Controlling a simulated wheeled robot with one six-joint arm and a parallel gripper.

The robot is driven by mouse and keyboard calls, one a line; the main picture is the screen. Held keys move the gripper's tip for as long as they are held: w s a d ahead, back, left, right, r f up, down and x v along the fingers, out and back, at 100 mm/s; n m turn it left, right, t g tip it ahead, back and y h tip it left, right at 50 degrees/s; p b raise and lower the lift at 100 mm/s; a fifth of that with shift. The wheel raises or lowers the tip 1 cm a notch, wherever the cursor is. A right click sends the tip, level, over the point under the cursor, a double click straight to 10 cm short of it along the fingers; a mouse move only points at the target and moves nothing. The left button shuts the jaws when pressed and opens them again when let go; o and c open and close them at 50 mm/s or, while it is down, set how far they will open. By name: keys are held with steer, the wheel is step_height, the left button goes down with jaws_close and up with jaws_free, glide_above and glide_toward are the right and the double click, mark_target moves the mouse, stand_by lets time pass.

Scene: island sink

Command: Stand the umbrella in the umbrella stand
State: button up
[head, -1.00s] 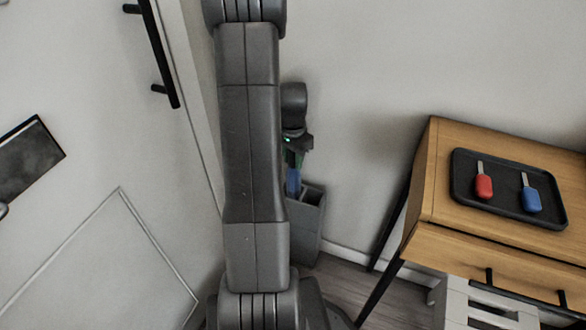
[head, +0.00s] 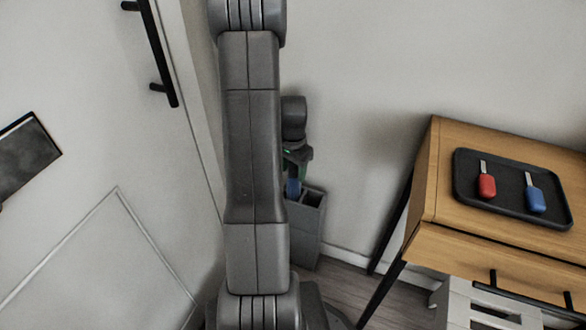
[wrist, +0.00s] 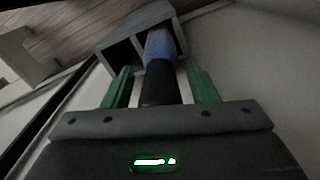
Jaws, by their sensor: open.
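The umbrella has a blue canopy (wrist: 160,47) and a black handle part (wrist: 158,86). In the wrist view its blue end reaches into one compartment of the grey umbrella stand (wrist: 124,30). My gripper (wrist: 159,68) is open, with one green finger on each side of the umbrella and a gap visible at the sides. In the head view, the stand (head: 308,228) is on the floor by the wall, and a bit of the blue umbrella (head: 293,188) shows above it, below my gripper (head: 297,162). My arm hides much of the umbrella and part of the stand there.
A wooden table (head: 436,190) stands to the right, with a black tray (head: 500,203) holding a red-handled item (head: 487,186) and a blue-handled item (head: 535,200). A white stool (head: 470,305) is below it. A white door with a black handle (head: 160,50) is on the left.

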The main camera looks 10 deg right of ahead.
step_height(320, 180, up, 12)
steer(key=p, duration=0.3)
steer(key=shift+r, duration=0.15)
step_height(320, 180, down, 12)
steer(key=b, duration=0.3)
steer(key=shift+r+p, duration=0.6)
steer(key=shift+r, duration=1.2)
